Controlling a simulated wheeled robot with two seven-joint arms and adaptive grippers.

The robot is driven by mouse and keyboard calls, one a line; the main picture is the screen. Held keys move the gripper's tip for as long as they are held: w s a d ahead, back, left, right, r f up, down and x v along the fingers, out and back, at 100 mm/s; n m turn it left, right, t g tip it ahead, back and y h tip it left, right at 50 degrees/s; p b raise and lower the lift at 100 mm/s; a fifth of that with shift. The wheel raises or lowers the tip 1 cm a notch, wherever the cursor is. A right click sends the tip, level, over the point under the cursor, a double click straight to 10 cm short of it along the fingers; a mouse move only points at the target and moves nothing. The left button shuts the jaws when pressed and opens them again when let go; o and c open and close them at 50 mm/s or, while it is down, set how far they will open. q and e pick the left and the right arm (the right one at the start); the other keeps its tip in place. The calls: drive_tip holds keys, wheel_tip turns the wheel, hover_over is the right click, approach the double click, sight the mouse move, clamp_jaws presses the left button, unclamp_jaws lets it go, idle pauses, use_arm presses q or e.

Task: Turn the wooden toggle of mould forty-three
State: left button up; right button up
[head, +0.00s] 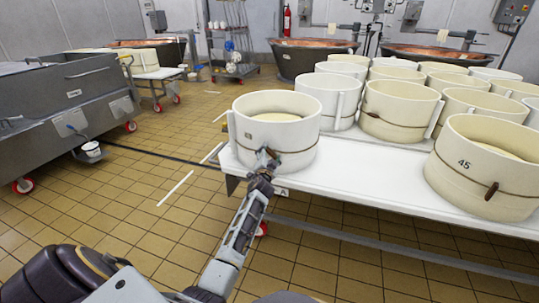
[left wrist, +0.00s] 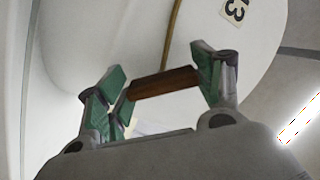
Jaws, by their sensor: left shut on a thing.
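A white round mould (head: 300,128) stands at the near left corner of the white table, with a cord round it. My left gripper (head: 267,156) reaches up to its front wall. In the left wrist view the wooden toggle (left wrist: 165,83), a brown bar, lies between the green-padded fingers of the left gripper (left wrist: 163,86), which is shut on it. The mould's wall (left wrist: 205,25) is behind, with the cord running up from the toggle and a label (left wrist: 235,9) cut off, showing a 3. In the head view the gripper hides the toggle. My right gripper is not in view.
Several similar moulds crowd the white table (head: 365,178); one marked 45 (head: 460,195) stands at the right with its own toggle (head: 491,190). A grey steel vat (head: 60,115) is at the left. Tiled floor (head: 130,200) lies open between.

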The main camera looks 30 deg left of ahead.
use_arm(q)
drive_tip(key=m, duration=0.2)
drive_tip(key=shift+m+p, duration=0.3)
drive_tip(key=shift+m, duration=0.1)
drive_tip(key=m, duration=0.2)
drive_tip(key=shift+r+m+p, duration=0.1)
drive_tip(key=shift+m+p, duration=0.25)
drive_tip(key=shift+m, duration=0.05)
drive_tip(key=m, duration=0.2)
drive_tip(key=shift+m+p, duration=0.3)
drive_tip(key=shift+m, duration=0.3)
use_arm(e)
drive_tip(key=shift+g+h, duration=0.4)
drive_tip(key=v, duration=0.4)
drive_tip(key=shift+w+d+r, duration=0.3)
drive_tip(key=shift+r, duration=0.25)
use_arm(q)
drive_tip(key=o, duration=1)
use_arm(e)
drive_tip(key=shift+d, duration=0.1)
